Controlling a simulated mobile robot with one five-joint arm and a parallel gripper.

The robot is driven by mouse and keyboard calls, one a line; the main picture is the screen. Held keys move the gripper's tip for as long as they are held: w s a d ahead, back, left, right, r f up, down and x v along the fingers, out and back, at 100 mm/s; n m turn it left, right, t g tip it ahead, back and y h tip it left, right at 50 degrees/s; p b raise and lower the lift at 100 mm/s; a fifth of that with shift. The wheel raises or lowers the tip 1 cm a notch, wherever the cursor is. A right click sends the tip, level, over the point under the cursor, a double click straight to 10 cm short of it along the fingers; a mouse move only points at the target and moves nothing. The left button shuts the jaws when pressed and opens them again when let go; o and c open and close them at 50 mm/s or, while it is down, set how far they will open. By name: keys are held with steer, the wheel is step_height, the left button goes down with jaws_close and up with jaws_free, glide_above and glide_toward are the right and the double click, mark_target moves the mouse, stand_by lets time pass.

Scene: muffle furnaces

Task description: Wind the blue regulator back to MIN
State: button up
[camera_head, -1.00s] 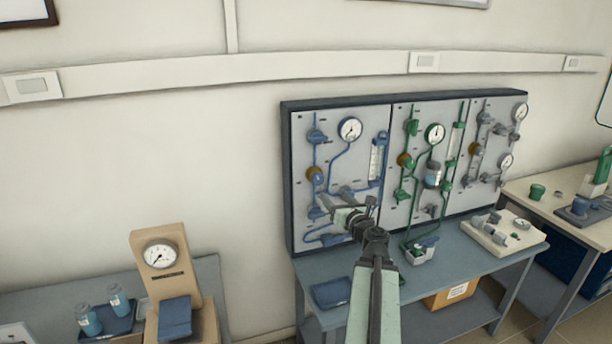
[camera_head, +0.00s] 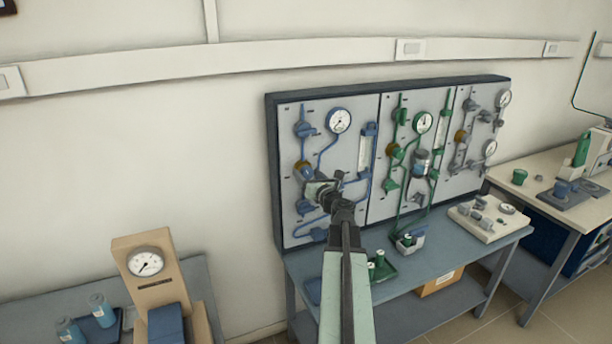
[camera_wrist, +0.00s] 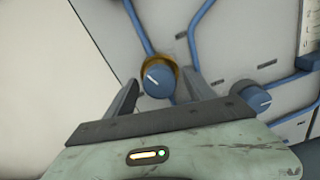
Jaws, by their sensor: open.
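The blue regulator is a round blue knob with a white pointer line and a brass-coloured collar. In the wrist view the blue regulator (camera_wrist: 159,80) sits between the two open fingers of my gripper (camera_wrist: 160,95), with a gap on each side. The pointer line slants toward the upper left. In the head view the regulator (camera_head: 306,168) is on the left section of the wall panel, partly hidden by my gripper (camera_head: 318,180). MIN and MAX marks cannot be read.
Another blue knob (camera_wrist: 258,99) lies right of my gripper in the wrist view, with blue pipes around it. In the head view, a round gauge (camera_head: 339,120) sits above the regulator. The blue-grey bench (camera_head: 430,265) stands below, bearing small trays.

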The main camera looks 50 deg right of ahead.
steer(key=shift+w+d, duration=0.15)
steer(key=shift+w, duration=0.15)
steer(key=shift+s, duration=0.1)
jaws_close()
steer(key=c, duration=1.4)
jaws_free()
steer(key=shift+o, duration=0.2)
steer(key=shift+n, duration=0.3)
steer(key=n, duration=1.2)
steer(key=shift+n, duration=0.3)
